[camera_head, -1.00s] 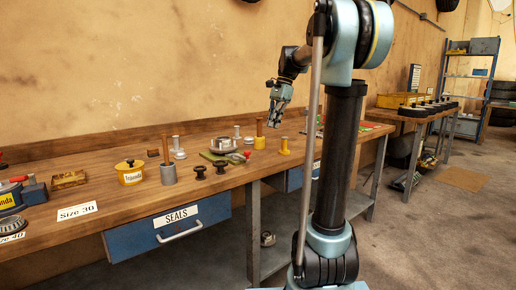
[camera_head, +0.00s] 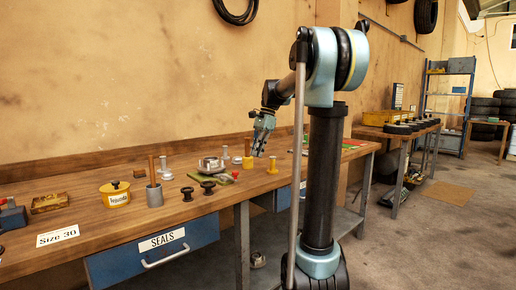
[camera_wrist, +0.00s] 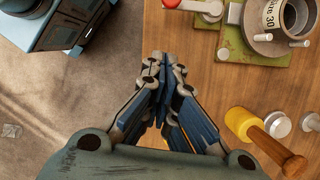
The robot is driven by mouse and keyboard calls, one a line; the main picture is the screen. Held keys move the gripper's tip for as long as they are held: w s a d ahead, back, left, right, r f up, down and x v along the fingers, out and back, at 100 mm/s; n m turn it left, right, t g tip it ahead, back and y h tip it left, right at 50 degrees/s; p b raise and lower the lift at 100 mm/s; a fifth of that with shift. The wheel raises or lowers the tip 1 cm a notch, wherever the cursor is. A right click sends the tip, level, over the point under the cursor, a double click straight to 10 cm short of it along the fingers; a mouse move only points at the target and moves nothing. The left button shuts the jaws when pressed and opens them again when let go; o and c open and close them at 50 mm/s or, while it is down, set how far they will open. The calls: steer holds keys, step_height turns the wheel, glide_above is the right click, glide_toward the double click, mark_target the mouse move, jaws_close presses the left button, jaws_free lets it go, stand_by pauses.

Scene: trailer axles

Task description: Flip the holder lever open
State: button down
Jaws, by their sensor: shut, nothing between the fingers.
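The holder is a green base with a grey metal ring marked "Size 30" (camera_wrist: 285,15); its green plate (camera_wrist: 253,48) shows at the top right of the wrist view. Its lever (camera_wrist: 204,8) is a grey bar with a red knob (camera_wrist: 173,3) at the left end, cut by the top edge. In the head view the holder (camera_head: 211,164) stands on the bench, small. My gripper (camera_wrist: 165,62) is shut and empty, pointing down over the bench's front edge, apart from the lever. In the head view my gripper (camera_head: 257,151) hangs above the bench, right of the holder.
A yellow piece with a wooden handle (camera_wrist: 272,148) stands at the lower right of the wrist view, near metal pegs (camera_wrist: 278,124). Black knobs (camera_head: 208,187) and a yellow pot (camera_head: 115,194) stand left on the bench (camera_head: 150,221).

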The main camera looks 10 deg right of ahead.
steer(key=x, duration=0.4)
steer(key=shift+s+a+f, duration=0.1)
steer(key=shift+f, duration=0.3)
steer(key=a, duration=0.1)
steer(key=s+a+f, duration=0.1)
steer(key=shift+s+a, duration=0.15)
steer(key=shift+a, duration=0.15)
steer(key=shift+s+a, duration=0.25)
steer(key=shift+a, duration=0.3)
steer(key=shift+s+d, duration=0.1)
steer(key=shift+d, duration=0.05)
